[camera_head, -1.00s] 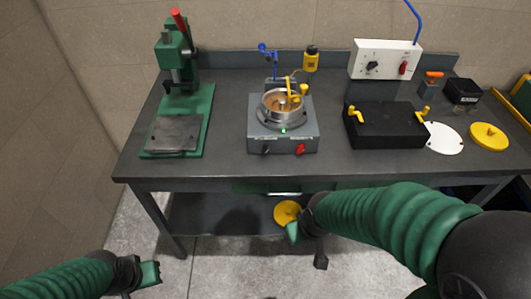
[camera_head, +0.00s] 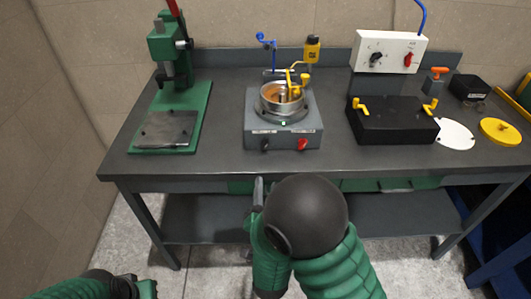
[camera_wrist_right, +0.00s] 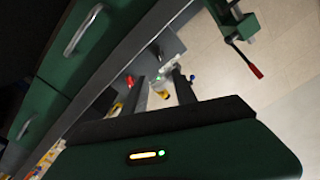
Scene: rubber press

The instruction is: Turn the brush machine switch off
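The brush machine (camera_head: 262,133) is a grey box with a metal bowl on top, in the middle of the bench. Its front face has a black knob (camera_head: 264,144) and a red switch (camera_head: 302,144). A small light shows on its top front edge. My right gripper (camera_head: 258,190) is below and left of the red switch, near the bench's front edge, seen side-on and touching nothing visible. In the right wrist view its two fingers (camera_wrist_right: 160,88) stand apart with nothing held. My left gripper (camera_head: 148,288) is low at the left, partly cut off, its opening unclear.
A green press (camera_head: 197,117) stands left on the bench (camera_head: 228,165). A black box with yellow handles (camera_head: 388,126), a white control box (camera_head: 390,50) with another red switch, and a yellow disc (camera_head: 500,131) are at the right. Green drawers lie under the bench edge.

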